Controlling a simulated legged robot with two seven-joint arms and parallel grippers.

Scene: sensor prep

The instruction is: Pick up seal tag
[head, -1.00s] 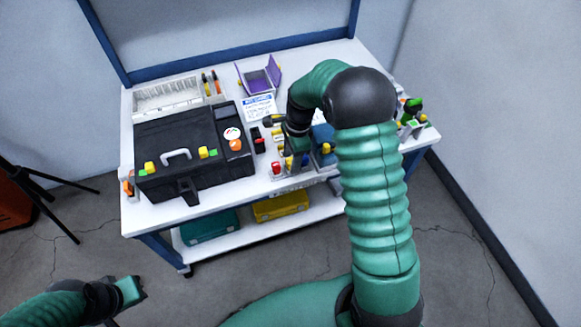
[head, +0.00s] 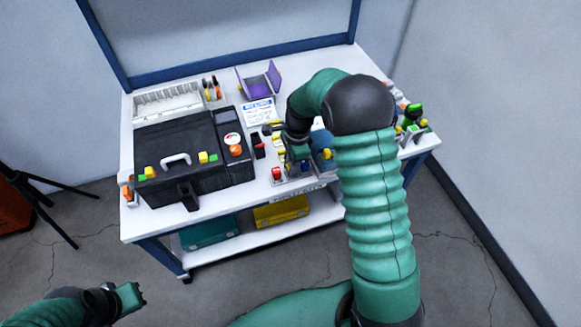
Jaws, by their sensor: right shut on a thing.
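My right gripper (head: 297,160) is low over the front right part of the white workbench (head: 215,214), among small coloured parts. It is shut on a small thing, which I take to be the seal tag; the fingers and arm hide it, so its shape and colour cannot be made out. I cannot tell whether it is clear of the bench top. My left gripper (head: 130,297) is at the lower left, off the bench and away from the parts; its finger gap is too small to read.
A black case (head: 190,180) with a grey handle fills the bench's left. Behind it are a white divided tray (head: 166,102), a purple open box (head: 257,86) and a printed card (head: 259,112). A red-capped part (head: 276,173) stands close left of my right gripper. Green-topped parts (head: 413,111) stand right.

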